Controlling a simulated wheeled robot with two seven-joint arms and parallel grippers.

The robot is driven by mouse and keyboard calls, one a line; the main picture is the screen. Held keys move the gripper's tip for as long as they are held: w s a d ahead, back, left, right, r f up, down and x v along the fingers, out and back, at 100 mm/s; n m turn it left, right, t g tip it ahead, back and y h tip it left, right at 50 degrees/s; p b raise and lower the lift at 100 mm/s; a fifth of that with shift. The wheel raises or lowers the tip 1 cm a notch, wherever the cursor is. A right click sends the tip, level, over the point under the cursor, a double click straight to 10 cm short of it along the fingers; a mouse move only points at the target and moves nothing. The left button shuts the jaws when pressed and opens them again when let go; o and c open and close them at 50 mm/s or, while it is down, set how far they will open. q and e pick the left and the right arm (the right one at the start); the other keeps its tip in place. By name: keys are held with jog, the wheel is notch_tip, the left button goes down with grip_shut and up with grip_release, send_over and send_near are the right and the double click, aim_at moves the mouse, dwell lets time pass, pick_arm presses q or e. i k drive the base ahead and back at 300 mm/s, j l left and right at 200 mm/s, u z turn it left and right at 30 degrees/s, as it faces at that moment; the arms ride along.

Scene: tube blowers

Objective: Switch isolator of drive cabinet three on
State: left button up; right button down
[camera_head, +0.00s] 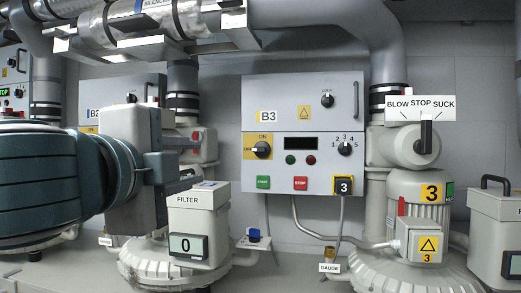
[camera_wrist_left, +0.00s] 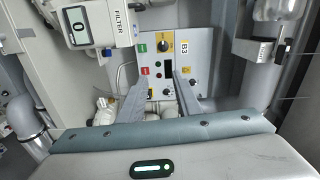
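Drive cabinet three is the grey box marked B3 (camera_head: 303,125), on the wall right of centre. Its isolator is a black knob on a yellow plate (camera_head: 262,150), with OFF at its left and ON above; its handle seems to point toward OFF. The cabinet also shows rotated in the left wrist view (camera_wrist_left: 190,48), with the isolator (camera_wrist_left: 166,46) near its top left. My left gripper (camera_head: 182,155) is left of the cabinet, apart from it. In the wrist view its two grey fingers (camera_wrist_left: 160,82) are spread with nothing between them. My right gripper is not in view.
Below the isolator are a green start button (camera_head: 263,183) and a red stop button (camera_head: 301,183). A numbered selector (camera_head: 345,149) is at right. A filter box (camera_head: 198,222) stands in front, lower left of the cabinet. Blower three's motor (camera_head: 420,200) stands at right. Pipes run overhead.

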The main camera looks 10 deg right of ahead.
aim_at(262, 149)
jog(key=i+l, duration=0.2)
jog(key=i, duration=0.25)
jog(key=i+l, duration=0.2)
jog(key=i, duration=0.2)
